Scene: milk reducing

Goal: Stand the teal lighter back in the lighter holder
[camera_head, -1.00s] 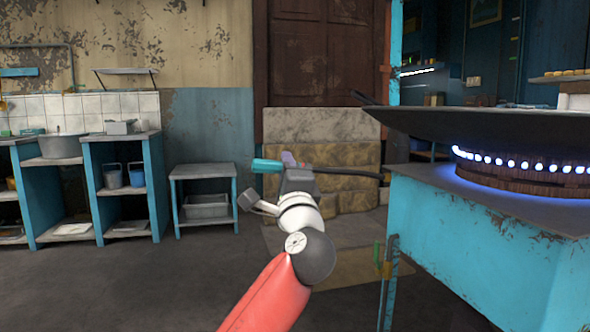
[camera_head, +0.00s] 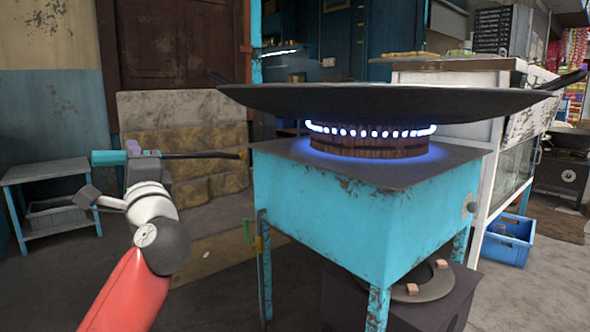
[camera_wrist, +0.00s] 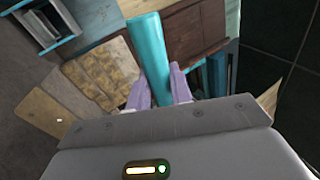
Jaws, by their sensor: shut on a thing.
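The teal lighter (camera_head: 106,158) is held level at the left of the head view. Its teal handle points left and its thin dark neck reaches right toward the stove, ending short of it. My gripper (camera_head: 133,149) is shut around the handle. In the wrist view the teal handle (camera_wrist: 148,45) runs between the pale purple fingers of my gripper (camera_wrist: 160,90). The neck is not clear there. I cannot make out the lighter holder for certain in either view.
A turquoise stove (camera_head: 345,212) with a lit burner (camera_head: 370,142) stands right of my arm. A wide dark wok (camera_head: 385,103) overhangs it. A blue crate (camera_head: 508,243) and low table (camera_head: 48,172) stand farther off.

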